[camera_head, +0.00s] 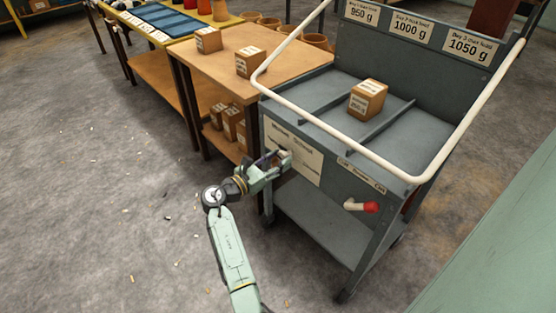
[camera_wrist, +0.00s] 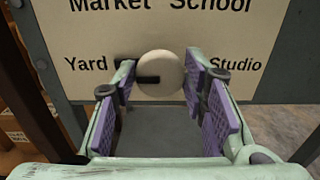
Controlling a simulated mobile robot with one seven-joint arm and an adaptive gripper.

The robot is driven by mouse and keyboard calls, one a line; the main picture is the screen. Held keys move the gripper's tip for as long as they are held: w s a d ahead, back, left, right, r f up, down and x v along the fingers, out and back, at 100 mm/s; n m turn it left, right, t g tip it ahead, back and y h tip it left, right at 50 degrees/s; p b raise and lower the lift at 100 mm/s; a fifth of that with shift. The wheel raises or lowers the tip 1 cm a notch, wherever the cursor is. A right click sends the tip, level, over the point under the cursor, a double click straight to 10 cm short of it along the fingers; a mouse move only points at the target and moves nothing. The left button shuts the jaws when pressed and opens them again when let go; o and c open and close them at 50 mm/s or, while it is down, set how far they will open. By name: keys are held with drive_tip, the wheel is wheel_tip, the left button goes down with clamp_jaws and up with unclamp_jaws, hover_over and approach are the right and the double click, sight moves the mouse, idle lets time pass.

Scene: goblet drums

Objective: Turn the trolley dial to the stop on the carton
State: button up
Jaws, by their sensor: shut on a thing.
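The dial (camera_wrist: 163,66) is a round, pale knob on the cream plate (camera_wrist: 90,35) at the end of the grey trolley (camera_head: 335,220). The plate reads Market, School, Yard and Studio. The dial's dark mark points left, towards Yard. My gripper (camera_head: 282,158) is at this plate, its purple-padded fingers (camera_wrist: 160,85) on either side of the dial and shut on it. In the head view the dial is hidden by my gripper. A brown carton (camera_head: 367,100) stands in the trolley's top tray; its label is too small to read.
A white rail (camera_head: 345,153) runs around the trolley top. A red-tipped lever (camera_head: 370,207) sticks out right of the plate. Two more cartons (camera_head: 208,40) (camera_head: 250,62) stand on the wooden table (camera_head: 215,72) at the left. The floor in front is open.

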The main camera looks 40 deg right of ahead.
drive_tip(key=shift+c, duration=1.3)
drive_tip(key=shift+m, duration=0.3)
drive_tip(key=shift+s+f+m+b, duration=0.1)
drive_tip(key=shift+f+m+b, duration=0.05)
drive_tip(key=shift+m+b, duration=3.35)
drive_tip(key=shift+s+f+m+b, duration=0.15)
drive_tip(key=shift+m+b, duration=2.55)
drive_tip(key=shift+m, duration=1.45)
drive_tip(key=shift+f+m+b, duration=0.15)
drive_tip(key=shift+m+b, duration=2.95)
drive_tip(key=shift+m, duration=0.75)
drive_tip(key=o, duration=1.2)
drive_tip(key=shift+c, duration=0.2)
